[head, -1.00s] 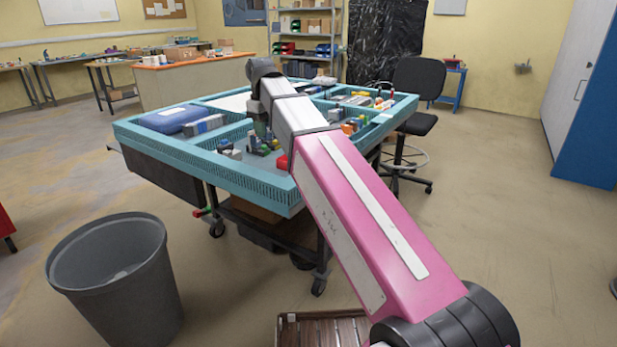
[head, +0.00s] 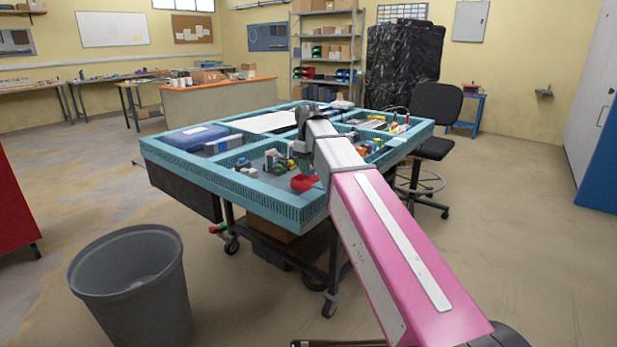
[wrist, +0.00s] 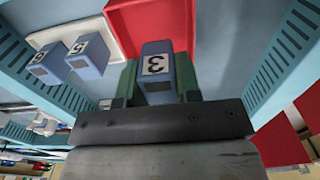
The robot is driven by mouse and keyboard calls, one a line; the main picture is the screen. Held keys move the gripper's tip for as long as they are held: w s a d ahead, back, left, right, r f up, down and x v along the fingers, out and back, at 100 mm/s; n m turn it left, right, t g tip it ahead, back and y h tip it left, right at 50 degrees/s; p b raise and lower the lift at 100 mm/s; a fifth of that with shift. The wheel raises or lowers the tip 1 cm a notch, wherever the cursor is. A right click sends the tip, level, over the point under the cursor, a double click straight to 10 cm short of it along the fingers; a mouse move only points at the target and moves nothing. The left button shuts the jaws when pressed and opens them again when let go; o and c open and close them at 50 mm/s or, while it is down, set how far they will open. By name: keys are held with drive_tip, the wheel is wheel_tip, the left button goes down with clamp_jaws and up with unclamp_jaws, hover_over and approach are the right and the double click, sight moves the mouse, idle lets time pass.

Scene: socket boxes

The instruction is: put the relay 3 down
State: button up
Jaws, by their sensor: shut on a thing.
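Relay 3 (wrist: 156,52) is a blue-grey block with a white label marked 3, seen in the wrist view. My gripper (wrist: 157,84) is shut on it, with a green finger on each side. A red tray (wrist: 120,22) lies beyond the relay and partly behind it in the wrist view. The red tray also shows in the head view (head: 304,184), at the near corner of the table, just below my gripper (head: 305,166). I cannot tell whether the relay touches the tray. In the head view my arm and gripper hide the relay.
Teal perforated walls (wrist: 285,60) edge this compartment. Several small coloured parts crowd the tabletop. A grey bin (head: 132,290) stands on the floor at front left.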

sight(309, 175)
drive_tip(key=shift+w+d+f, duration=0.15)
drive_tip(key=shift+f, duration=1.95)
drive_tip(key=shift+f, duration=0.15)
drive_tip(key=o, duration=1)
wheel_tip(309, 175, up, 12)
drive_tip(key=shift+r, duration=0.2)
